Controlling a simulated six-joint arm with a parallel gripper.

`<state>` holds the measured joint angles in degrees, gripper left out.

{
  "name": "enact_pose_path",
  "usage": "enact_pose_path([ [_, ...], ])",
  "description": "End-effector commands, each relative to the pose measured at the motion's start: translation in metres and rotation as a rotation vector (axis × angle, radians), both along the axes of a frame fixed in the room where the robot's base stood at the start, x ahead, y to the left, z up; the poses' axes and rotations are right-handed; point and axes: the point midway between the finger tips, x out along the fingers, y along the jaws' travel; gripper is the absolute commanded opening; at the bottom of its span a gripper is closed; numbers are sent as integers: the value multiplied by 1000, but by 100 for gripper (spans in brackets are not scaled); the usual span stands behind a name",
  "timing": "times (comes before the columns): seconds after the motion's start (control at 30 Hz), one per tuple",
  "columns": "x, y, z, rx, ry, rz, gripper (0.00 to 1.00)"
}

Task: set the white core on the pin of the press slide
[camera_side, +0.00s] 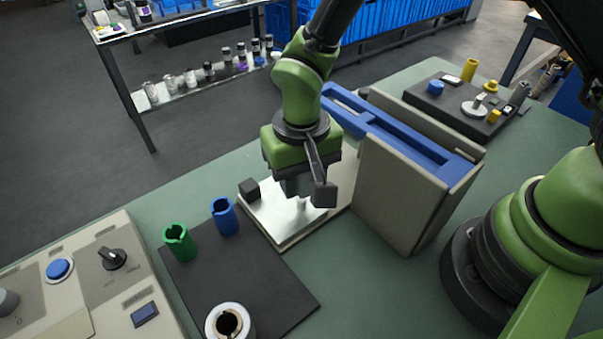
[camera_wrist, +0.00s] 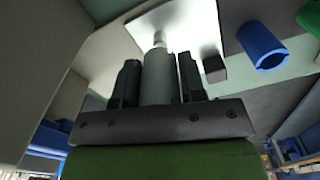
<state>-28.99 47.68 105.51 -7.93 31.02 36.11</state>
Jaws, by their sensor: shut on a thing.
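My gripper (camera_side: 308,190) is pointing down over the bright metal plate of the press slide (camera_side: 265,217). In the wrist view my gripper (camera_wrist: 158,82) is shut on a pale grey-white cylinder, the white core (camera_wrist: 160,78), held between its two dark fingers. The light pin (camera_wrist: 159,37) stands on the plate just past the core's far end, roughly in line with it. I cannot tell whether core and pin touch. In the side view a small pale cylinder shows under the fingers; the jaws hide most of the core.
A dark block (camera_side: 249,189) sits on the plate's left corner. A tall beige housing (camera_side: 398,195) with a blue frame stands close on the right.

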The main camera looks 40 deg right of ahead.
Motion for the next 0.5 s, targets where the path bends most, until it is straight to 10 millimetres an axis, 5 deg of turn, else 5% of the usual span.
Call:
enact_pose_path([
  [0.5,0,0,-5,-1,1,1,15],
])
